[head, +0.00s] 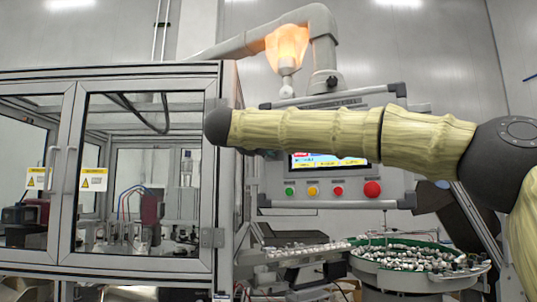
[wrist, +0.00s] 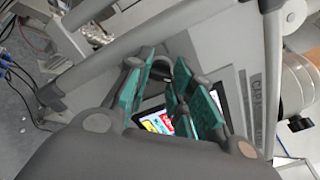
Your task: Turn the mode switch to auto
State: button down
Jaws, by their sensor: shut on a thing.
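The grey control panel (head: 390,183) stands right of the machine cabinet in the head view, partly covered by my arm. Its lit screen (head: 325,161) shows below the arm; the screen (wrist: 165,122) also shows between my fingers in the wrist view. My gripper (wrist: 172,76) has teal-padded fingers, with the tips up against the panel face. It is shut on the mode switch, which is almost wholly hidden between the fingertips. Which way the switch points cannot be told. In the head view my arm hides the gripper and the switch.
A green button (head: 289,191), a yellow one (head: 313,191), a small red one (head: 337,191) and a large red button (head: 372,189) line the panel's lower edge. The glazed cabinet (head: 212,240) is at left. A round green-rimmed feeder bowl (head: 440,246) stands below right.

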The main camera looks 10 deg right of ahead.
jog(key=shift+f, duration=0.1)
dwell(0.3)
jog(key=c, duration=1.2)
grip_release()
jog(key=shift+c, duration=0.2)
jog(key=v, duration=1.2)
jog(key=shift+w, duration=0.1)
